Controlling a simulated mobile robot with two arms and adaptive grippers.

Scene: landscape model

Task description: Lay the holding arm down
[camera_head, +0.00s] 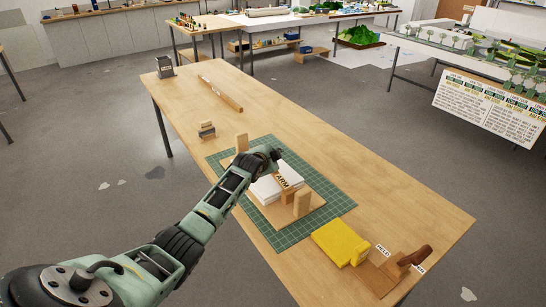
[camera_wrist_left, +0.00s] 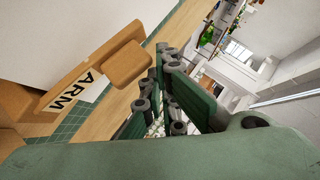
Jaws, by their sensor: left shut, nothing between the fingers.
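The wooden holding arm with the label ARM (camera_head: 286,181) is beside and partly over a white block (camera_head: 265,190) on a wooden board. I cannot tell whether it touches the block. Its label also shows large in the left wrist view (camera_wrist_left: 75,95), beside a rounded wooden piece (camera_wrist_left: 125,65). Wooden posts stand at the near right (camera_head: 302,204) and far left (camera_head: 242,143) of the board. My left gripper (camera_head: 272,156) is shut and empty near the far side of the white block; its fingers show in the left wrist view (camera_wrist_left: 172,95). My right gripper is not in view.
A green cutting mat (camera_head: 312,225) lies under the board. A yellow block (camera_head: 342,241) and a brown-handled wooden piece (camera_head: 414,256) with a HOLD label (camera_head: 382,249) are at the near right. Small blocks (camera_head: 207,130), a wooden strip (camera_head: 220,93) and a grey holder (camera_head: 165,67) are farther back.

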